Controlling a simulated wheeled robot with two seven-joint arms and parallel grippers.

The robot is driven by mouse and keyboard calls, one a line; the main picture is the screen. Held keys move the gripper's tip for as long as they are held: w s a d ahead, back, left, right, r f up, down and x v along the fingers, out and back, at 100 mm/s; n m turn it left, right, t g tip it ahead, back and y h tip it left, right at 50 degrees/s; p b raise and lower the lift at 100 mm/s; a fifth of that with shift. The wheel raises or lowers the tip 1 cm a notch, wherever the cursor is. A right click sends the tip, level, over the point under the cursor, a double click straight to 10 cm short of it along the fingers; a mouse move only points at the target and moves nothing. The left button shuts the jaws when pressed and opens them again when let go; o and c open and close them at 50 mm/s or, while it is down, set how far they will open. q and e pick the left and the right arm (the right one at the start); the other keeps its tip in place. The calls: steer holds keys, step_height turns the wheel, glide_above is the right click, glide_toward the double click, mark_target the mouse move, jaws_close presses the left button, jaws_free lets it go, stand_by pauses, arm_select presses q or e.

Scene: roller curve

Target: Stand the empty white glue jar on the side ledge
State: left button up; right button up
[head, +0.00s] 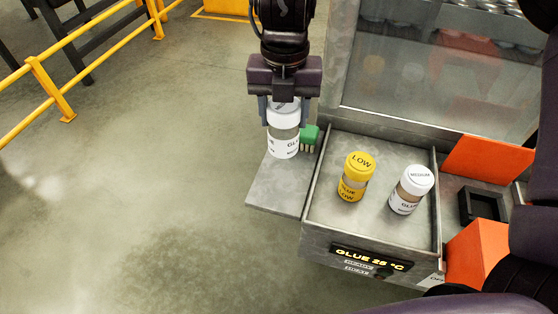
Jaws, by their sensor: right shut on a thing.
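My right gripper (288,112) is shut on a white glue jar (284,142) with a white lid and a clear band above its label. The jar is upright over the back part of the grey side ledge (275,188). I cannot tell whether its base touches the ledge. The clear band looks empty. The fingers are at either side of the lid, hiding part of it. My left gripper is not in view.
A green brush-like thing (309,136) is close to the jar's right. The metal tray (330,218) holds a yellow LOW jar (355,177) and a white jar marked MEDIUM (411,190). The ledge's front part is clear. Orange panels (488,158) stand at the right.

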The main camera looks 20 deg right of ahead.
mark_target(281, 145)
steer(key=f, duration=0.8)
steer(key=shift+w+a+f+p, duration=0.15)
steer(key=shift+a+f+p, duration=0.05)
steer(key=shift+f+p, duration=0.15)
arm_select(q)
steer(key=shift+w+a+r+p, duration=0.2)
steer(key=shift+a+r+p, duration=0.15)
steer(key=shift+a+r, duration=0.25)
arm_select(e)
step_height(281, 145, down, 4)
steer(key=shift+f, duration=0.25)
steer(key=shift+f, duration=0.15)
steer(key=o, duration=1)
steer(key=shift+c, duration=0.2)
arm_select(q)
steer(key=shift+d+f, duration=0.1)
